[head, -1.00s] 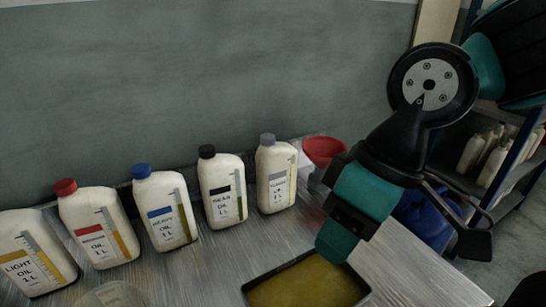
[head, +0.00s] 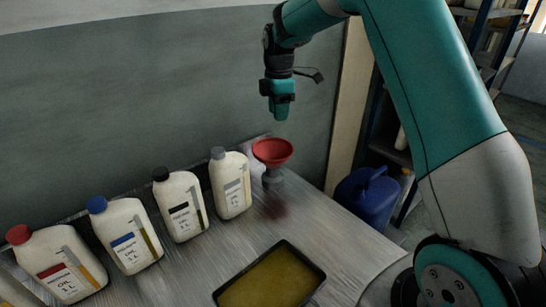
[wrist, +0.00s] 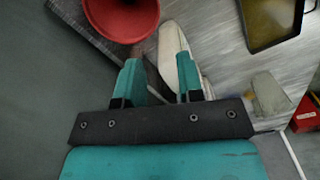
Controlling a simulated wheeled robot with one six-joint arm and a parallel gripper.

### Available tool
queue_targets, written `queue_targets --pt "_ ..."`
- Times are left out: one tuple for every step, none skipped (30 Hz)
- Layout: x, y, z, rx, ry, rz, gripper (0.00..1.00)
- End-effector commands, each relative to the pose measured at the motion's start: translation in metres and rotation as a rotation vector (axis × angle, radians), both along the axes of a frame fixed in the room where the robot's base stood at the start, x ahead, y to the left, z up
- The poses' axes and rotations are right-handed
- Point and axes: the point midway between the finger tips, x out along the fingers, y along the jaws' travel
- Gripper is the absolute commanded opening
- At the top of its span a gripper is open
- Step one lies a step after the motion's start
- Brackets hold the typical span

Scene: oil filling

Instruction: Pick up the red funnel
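The red funnel (head: 272,152) stands upright on a grey holder (head: 272,176) at the back right of the metal table, beside the rightmost oil bottle. In the wrist view the red funnel (wrist: 122,15) shows as a wide red bowl at the top left, partly cut off by the frame edge. My gripper (head: 281,114) hangs above the funnel in the head view, pointing down and apart from it. In the wrist view my gripper (wrist: 158,75) has its two teal fingers spread with a gap and nothing held between them.
Several white oil bottles (head: 231,186) line the back of the table (head: 330,232) to the left of the funnel. A dark tray (head: 318,268) of yellow oil lies in front. A blue jerrycan (head: 366,198) stands off the table at right. A wall rises close behind.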

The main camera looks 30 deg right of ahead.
Motion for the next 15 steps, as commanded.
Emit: queue_targets --pt "-0.001 0.0 -0.009 0.0 0.006 0.001 0.34" --pt "-0.001 0.0 -0.015 0.0 0.007 0.001 0.34" --pt "-0.001 0.0 -0.024 0.001 0.008 0.0 0.34" --pt "-0.001 0.0 -0.031 0.0 0.007 0.0 0.34" --pt "-0.002 0.0 -0.037 0.0 0.007 0.0 0.34" --pt "-0.002 0.0 -0.047 0.001 0.008 0.0 0.34" --pt "-0.002 -0.001 -0.053 0.001 0.007 0.0 0.34" --pt "-0.002 -0.001 -0.061 0.001 0.007 0.0 0.34" --pt "-0.002 -0.001 -0.069 0.001 0.006 -0.001 0.34" --pt "-0.002 -0.001 -0.076 0.001 0.007 -0.001 0.34" --pt "-0.001 0.0 -0.081 0.001 0.006 -0.001 0.34" --pt "-0.002 0.0 -0.089 0.001 0.006 -0.001 0.34" --pt "-0.001 0.0 -0.093 0.001 0.004 -0.001 0.34" --pt "-0.001 0.0 -0.098 0.001 0.004 -0.001 0.34" --pt "-0.001 0.0 -0.102 0.001 0.003 -0.001 0.34"
